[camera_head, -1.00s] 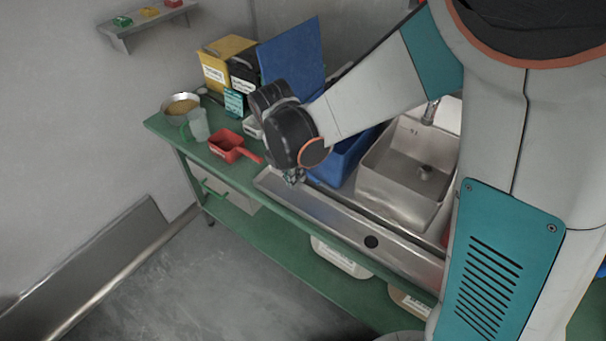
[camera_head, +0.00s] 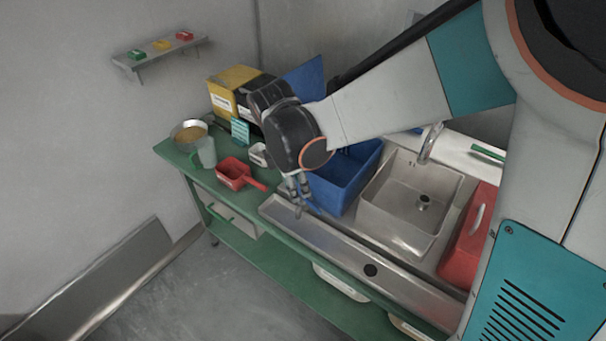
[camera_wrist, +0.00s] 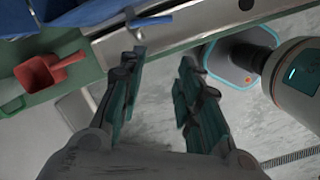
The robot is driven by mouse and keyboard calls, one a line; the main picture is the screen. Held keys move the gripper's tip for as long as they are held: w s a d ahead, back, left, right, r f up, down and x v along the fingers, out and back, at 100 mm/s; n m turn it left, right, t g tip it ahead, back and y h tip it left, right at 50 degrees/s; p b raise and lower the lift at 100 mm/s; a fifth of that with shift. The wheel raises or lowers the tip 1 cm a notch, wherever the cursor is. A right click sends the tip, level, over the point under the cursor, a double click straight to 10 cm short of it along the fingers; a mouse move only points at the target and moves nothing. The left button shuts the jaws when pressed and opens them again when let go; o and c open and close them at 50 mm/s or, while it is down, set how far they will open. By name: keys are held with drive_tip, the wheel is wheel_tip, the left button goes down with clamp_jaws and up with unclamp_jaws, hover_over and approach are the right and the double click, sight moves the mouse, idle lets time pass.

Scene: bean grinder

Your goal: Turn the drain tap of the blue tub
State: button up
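The blue tub (camera_head: 352,183) stands on the bench beside the steel sink, partly hidden behind my wrist in the head view. Its side shows at the upper left of the wrist view (camera_wrist: 75,22). A small blue lever, likely the drain tap (camera_wrist: 150,21), sticks out over the steel channel in the wrist view. My gripper (camera_head: 298,208) points down at the tub's front left, above the channel. In the wrist view my gripper (camera_wrist: 158,75) is open and empty, its fingers wide apart. The lever lies just beyond the left fingertip; contact cannot be judged.
A red scoop (camera_head: 235,174) lies to the left on the green bench, near a jug (camera_head: 206,152) and a bowl (camera_head: 188,133). The steel sink (camera_head: 408,200) and a red container (camera_head: 469,238) stand to the right. The steel channel (camera_head: 340,252) runs along the front edge.

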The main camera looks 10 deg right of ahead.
sight(314, 206)
drive_tip(key=w+d+f+m+b, duration=0.1)
drive_tip(key=f+m, duration=0.3)
drive_tip(key=w+d+f+m+b, duration=0.1)
drive_tip(key=d+f+m+b, duration=0.1)
drive_tip(key=f+m, duration=0.2)
drive_tip(key=w+d+f+m+b, duration=0.1)
drive_tip(key=d+f+m+b, duration=0.1)
drive_tip(key=f+m, duration=0.2)
drive_tip(key=shift+w+d+f+m, duration=0.1)
drive_tip(key=shift+f+m, duration=0.1)
drive_tip(key=shift+m, duration=0.3)
drive_tip(key=shift+w+f+m, duration=0.1)
drive_tip(key=shift+f+m, duration=0.05)
drive_tip(key=shift+m, duration=0.35)
clamp_jaws()
